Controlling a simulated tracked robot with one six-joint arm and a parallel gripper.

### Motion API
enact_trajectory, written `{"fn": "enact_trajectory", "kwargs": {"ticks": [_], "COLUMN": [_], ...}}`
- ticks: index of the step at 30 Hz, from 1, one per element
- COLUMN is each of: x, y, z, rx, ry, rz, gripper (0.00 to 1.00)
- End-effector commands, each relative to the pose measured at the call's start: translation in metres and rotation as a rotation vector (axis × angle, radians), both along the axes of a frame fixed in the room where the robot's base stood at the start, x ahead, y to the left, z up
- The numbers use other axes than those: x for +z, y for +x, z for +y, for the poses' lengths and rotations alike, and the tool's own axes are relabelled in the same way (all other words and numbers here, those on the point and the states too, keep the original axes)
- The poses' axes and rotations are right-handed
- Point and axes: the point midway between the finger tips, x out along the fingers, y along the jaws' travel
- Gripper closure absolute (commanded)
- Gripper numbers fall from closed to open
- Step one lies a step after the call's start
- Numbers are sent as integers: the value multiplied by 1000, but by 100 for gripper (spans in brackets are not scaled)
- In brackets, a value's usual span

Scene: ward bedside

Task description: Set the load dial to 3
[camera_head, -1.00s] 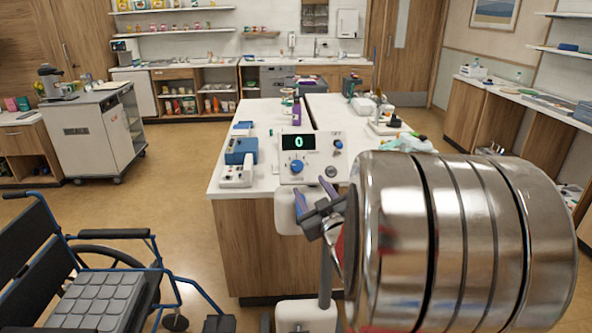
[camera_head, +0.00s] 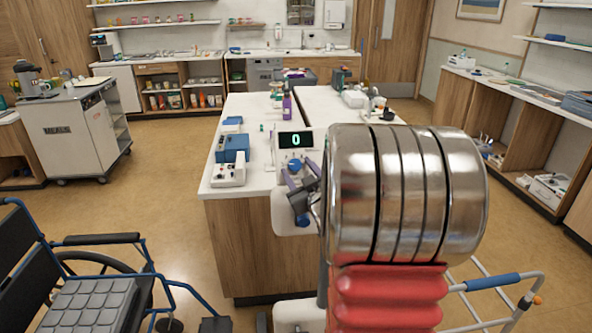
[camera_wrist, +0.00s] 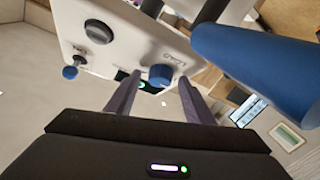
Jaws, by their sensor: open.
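A white control unit (camera_head: 282,155) stands at the near end of the counter, its dark display (camera_head: 296,140) showing a green 0. Its blue load dial (camera_head: 294,165) is at the lower left of the panel. In the wrist view the blue dial (camera_wrist: 160,75) sits beside the LOAD lettering. My gripper (camera_head: 300,173) is open in front of the panel. In the wrist view its two purple-grey fingers (camera_wrist: 160,83) lie to either side of the dial, with gaps visible; whether they reach its depth is unclear. My arm hides the panel's right side in the head view.
The wrist view shows a grey knob (camera_wrist: 98,32), a small blue knob (camera_wrist: 70,72) and a large blue cylinder (camera_wrist: 262,62) near the right finger. A blue box (camera_head: 233,148) and white device (camera_head: 229,174) stand left of the unit. A wheelchair (camera_head: 95,275) is at lower left.

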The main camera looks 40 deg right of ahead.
Motion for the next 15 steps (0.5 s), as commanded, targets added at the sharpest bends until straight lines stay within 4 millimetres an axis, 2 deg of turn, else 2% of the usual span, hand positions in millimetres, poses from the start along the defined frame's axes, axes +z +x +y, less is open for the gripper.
{"fn": "enact_trajectory", "kwargs": {"ticks": [4, 15], "x": [0, 0], "y": [0, 1], "z": [1, 1], "rx": [1, 2], "ry": [0, 0], "rz": [0, 0], "gripper": [53, 79]}}
